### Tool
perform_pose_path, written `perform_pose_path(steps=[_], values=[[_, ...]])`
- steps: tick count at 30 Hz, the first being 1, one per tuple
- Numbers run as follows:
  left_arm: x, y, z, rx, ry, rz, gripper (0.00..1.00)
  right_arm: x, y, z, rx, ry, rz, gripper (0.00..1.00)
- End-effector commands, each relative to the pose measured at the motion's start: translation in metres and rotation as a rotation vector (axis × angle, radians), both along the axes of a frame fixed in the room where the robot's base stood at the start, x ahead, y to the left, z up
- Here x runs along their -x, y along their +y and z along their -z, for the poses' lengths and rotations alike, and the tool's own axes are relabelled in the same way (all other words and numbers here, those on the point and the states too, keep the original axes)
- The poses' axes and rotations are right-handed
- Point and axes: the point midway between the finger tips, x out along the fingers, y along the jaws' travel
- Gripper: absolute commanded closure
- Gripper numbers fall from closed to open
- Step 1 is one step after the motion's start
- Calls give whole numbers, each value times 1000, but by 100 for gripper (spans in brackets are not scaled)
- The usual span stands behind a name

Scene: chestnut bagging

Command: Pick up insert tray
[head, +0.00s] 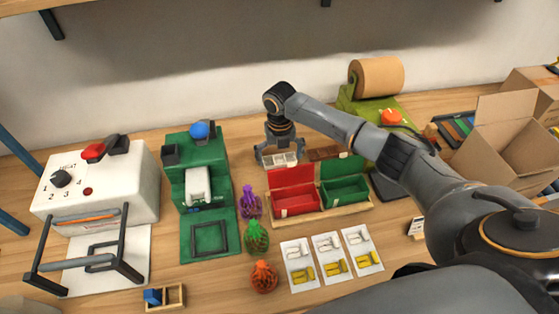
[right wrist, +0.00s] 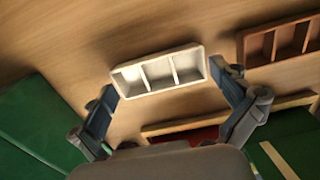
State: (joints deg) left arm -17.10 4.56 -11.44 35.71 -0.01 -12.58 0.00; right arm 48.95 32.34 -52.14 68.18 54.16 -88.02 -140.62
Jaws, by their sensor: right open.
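A small white insert tray (head: 281,159) with three compartments lies on the wooden table behind the red and green boxes. In the right wrist view the white insert tray (right wrist: 158,88) sits between the fingers, slightly tilted in the picture. My right gripper (head: 279,157) is open above it and pointing down, one finger on each side. In the right wrist view the right gripper (right wrist: 168,85) has its fingertips near the tray's two short ends; I cannot tell whether they touch it. The tray is empty. My left gripper is not in view.
A brown insert tray (head: 324,153) lies just right of the white one. Red (head: 294,207) and green (head: 344,190) boxes stand in front. White cards (head: 298,258) lie at the front.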

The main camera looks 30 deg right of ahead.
Motion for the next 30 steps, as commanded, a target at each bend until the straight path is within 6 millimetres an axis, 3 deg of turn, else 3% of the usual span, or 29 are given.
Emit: perform_pose_path(steps=[3, 6, 22, 25, 26, 28, 29, 30], values=[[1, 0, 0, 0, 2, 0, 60, 0, 0, 0, 0, 0, 0, 2], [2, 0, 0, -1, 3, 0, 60, 0, 0, 0, 0, 1, 0, 19], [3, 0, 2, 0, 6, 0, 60, 1, 0, -2, 0, 4, 1, 21], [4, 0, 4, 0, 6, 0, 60, 1, 0, -15, -1, 2, 0, 42], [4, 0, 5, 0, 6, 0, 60, 0, 0, -20, -1, 2, 0, 55], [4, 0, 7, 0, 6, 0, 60, -1, 0, -35, 0, -2, 0, 92], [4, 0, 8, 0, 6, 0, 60, -1, 0, -42, 0, -2, 0, 100], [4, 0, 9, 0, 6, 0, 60, -1, 0, -50, 0, -2, 0, 100]])
